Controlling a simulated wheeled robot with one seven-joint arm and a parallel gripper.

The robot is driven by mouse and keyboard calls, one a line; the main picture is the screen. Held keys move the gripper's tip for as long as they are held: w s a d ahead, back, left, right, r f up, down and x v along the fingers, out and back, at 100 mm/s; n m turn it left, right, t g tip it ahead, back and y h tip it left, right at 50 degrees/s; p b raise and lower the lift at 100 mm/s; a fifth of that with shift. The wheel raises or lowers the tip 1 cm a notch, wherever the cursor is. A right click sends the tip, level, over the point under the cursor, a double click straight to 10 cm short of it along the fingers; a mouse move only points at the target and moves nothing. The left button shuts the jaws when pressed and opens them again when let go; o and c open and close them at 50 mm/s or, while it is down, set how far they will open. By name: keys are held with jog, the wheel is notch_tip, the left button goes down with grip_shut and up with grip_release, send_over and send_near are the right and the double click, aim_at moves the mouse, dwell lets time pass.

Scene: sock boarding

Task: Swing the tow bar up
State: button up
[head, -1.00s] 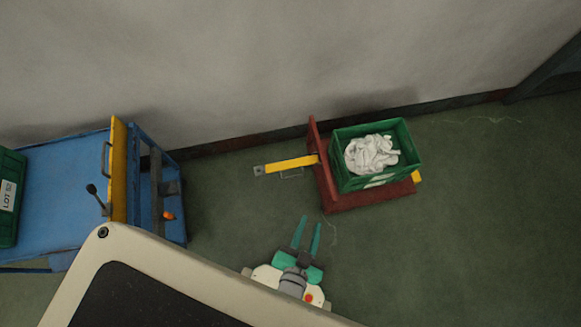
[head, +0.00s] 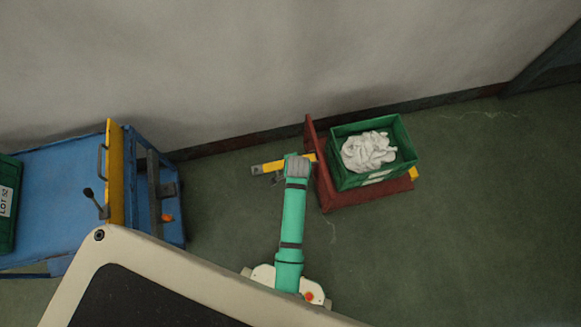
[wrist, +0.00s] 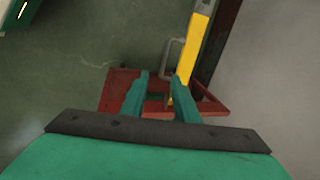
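The yellow tow bar (head: 266,168) sticks out to the left from the dark red trolley (head: 325,187) in the head view. My arm's end covers part of the bar. In the wrist view the tow bar (wrist: 190,55) runs down from the top, with a grey handle loop (wrist: 171,52) on its left side. My gripper (wrist: 159,77) is open, its two teal fingers apart. The lower part of the loop shows close to the right finger; I cannot tell whether they touch. The red trolley (wrist: 120,85) shows beyond the fingertips. The fingers are hidden in the head view.
A green crate (head: 341,174) with white socks (head: 368,151) stands on the trolley. A blue cart (head: 70,160) with a yellow end panel (head: 115,175) stands at left. The wall runs close behind the trolley. Floor (head: 450,230) at right is clear.

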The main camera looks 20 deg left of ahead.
jog(key=shift+m+g, duration=0.3)
jog(key=shift+g, duration=0.1)
jog(key=w+f, duration=0.1)
jog(key=f, duration=0.2)
jog(key=w+a+f, duration=0.1)
jog(key=f, duration=0.2)
jog(key=w+a+f, duration=0.1)
jog(key=f, duration=0.3)
jog(key=shift+a, duration=0.25)
jog(key=shift+s, duration=0.15)
grip_shut()
